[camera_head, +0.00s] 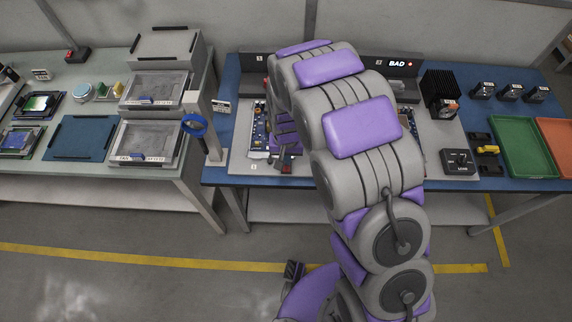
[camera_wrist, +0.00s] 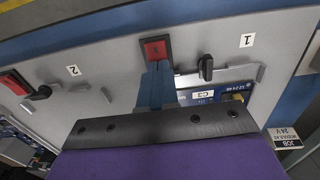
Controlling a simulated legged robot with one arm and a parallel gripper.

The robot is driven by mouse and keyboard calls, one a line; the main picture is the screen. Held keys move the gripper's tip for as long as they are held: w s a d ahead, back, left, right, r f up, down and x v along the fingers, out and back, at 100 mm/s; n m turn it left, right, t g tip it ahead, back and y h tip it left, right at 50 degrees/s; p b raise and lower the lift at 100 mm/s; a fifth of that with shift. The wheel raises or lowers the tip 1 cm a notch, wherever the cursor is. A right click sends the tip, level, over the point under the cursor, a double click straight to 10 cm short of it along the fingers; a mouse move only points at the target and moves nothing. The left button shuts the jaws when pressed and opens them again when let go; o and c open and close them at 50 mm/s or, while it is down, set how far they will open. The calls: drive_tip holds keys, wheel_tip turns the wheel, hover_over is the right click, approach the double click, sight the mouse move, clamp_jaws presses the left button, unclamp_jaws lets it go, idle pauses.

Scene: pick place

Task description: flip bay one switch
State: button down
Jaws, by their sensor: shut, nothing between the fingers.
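The bay one switch (camera_wrist: 155,46) is a red rocker in a black housing on the grey panel, left of the label "1" (camera_wrist: 246,40) in the wrist view. My gripper (camera_wrist: 158,66) is shut and empty. Its blue fingertips overlap the near edge of the red rocker in the picture; I cannot tell whether they touch it. In the head view the switch (camera_head: 287,169) shows as a small dark red patch just below my gripper (camera_head: 284,157). My arm hides much of the fixture there. Which way the rocker is tipped is unclear.
A second red switch (camera_wrist: 14,82) is at left near the label "2" (camera_wrist: 72,70). A black clamp lever (camera_wrist: 206,67) stands close right of my fingers, beside a blue board (camera_wrist: 215,93). A "BAD" display (camera_head: 397,63) and green tray (camera_head: 522,146) are on the right.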

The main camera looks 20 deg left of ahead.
drive_tip(key=shift+f, duration=0.1)
drive_tip(key=shift+r+p, duration=1.45)
drive_tip(key=shift+r, duration=2.05)
